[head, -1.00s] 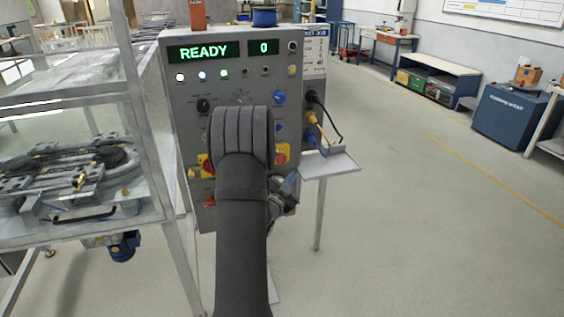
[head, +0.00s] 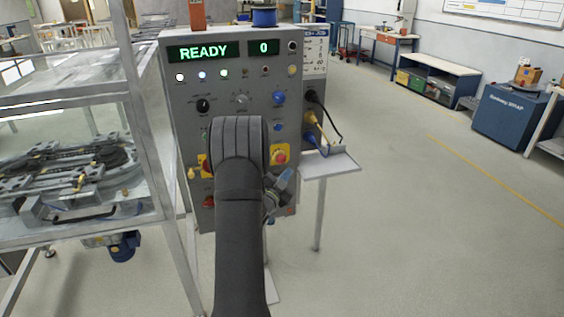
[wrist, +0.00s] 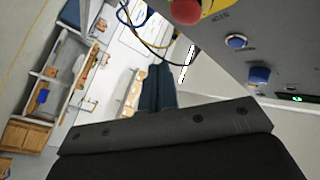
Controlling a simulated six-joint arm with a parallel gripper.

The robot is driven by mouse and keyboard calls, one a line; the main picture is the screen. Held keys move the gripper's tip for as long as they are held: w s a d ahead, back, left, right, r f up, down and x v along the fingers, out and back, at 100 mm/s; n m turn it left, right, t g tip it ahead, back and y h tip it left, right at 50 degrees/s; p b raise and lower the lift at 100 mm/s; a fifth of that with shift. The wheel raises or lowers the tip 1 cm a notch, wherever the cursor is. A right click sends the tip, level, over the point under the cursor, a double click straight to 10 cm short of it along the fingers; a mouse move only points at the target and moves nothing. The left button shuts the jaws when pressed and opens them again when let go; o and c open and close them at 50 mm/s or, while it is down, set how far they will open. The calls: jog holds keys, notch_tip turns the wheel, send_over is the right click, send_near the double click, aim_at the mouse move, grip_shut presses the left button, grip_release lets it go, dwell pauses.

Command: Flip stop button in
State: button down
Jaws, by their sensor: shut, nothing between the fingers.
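The stop button (head: 280,156) is a red mushroom cap on a yellow plate, low on the right of the grey control panel in the head view. In the wrist view the stop button (wrist: 186,10) is at the top edge, partly cut off. My gripper (head: 287,175) is just below the button in the head view, partly hidden by my arm. In the wrist view my gripper's fingers (wrist: 156,74) are shut together and empty, apart from the button. Whether the button is pressed in cannot be told.
The grey panel (head: 224,103) reads READY and 0, with lit lamps and several knobs. Blue knobs (head: 279,98) sit above the button. A small shelf (head: 332,164) and plugged cables (head: 318,120) are to the right. A glass-sided track case (head: 75,160) stands left. Open floor lies right.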

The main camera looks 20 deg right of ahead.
aim_at(285, 160)
jog(key=shift+w, duration=2.2)
jog(key=shift+w, duration=0.4)
jog(key=shift+w, duration=0.5)
dwell(0.9)
dwell(0.3)
jog(key=shift+s, duration=0.95)
jog(key=shift+s, duration=2.5)
jog(key=shift+w, duration=0.1)
